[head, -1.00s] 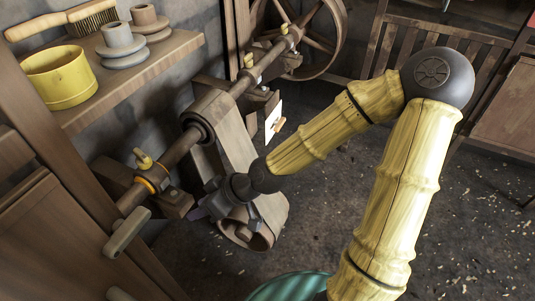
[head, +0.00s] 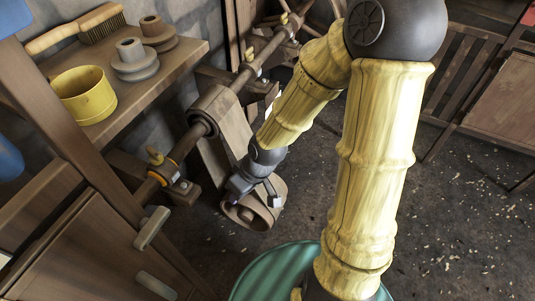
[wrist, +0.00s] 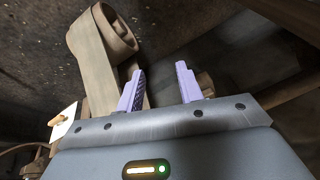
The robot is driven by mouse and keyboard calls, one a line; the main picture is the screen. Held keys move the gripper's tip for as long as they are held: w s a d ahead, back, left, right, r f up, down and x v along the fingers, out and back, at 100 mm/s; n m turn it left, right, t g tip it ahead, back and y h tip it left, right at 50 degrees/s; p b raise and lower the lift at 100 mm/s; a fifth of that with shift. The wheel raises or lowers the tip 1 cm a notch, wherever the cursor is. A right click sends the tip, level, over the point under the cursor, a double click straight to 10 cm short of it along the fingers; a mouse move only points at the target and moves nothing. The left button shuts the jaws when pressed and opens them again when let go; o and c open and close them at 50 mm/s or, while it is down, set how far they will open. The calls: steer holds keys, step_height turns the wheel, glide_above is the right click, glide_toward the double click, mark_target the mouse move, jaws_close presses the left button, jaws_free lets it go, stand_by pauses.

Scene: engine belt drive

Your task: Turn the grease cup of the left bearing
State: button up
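The left bearing (head: 184,187) sits at the near end of the shaft, on a wooden bracket, in the head view. In the head view my gripper (head: 236,194) is to the right of the bearing and lower in the picture, apart from the cup, by the belt's lower loop. The fingers are mostly hidden there. The cup is not seen in the wrist view.
The wide belt (head: 234,132) hangs from the shaft pulley close to my gripper; it also shows in the wrist view (wrist: 92,62). A shelf (head: 150,92) with a yellow pot (head: 86,96), pulleys and a brush is above left. A teal round object (head: 262,276) is at the bottom.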

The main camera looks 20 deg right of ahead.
steer(key=d+r+m+h+p, duration=0.2)
steer(key=d+r+p, duration=0.4)
steer(key=r, duration=0.4)
steer(key=shift+s+d+m+h, duration=0.25)
steer(key=shift+d+m+h, duration=0.1)
steer(key=shift+m, duration=0.35)
steer(key=shift+r, duration=0.15)
steer(key=d+r+m, duration=0.2)
steer(key=s+d+r, duration=0.1)
steer(key=r, duration=0.1)
steer(key=shift+d+m+t+h, duration=0.2)
steer(key=shift+m+t+h, duration=0.15)
steer(key=shift+m+t, duration=0.05)
steer(key=shift+a, duration=0.1)
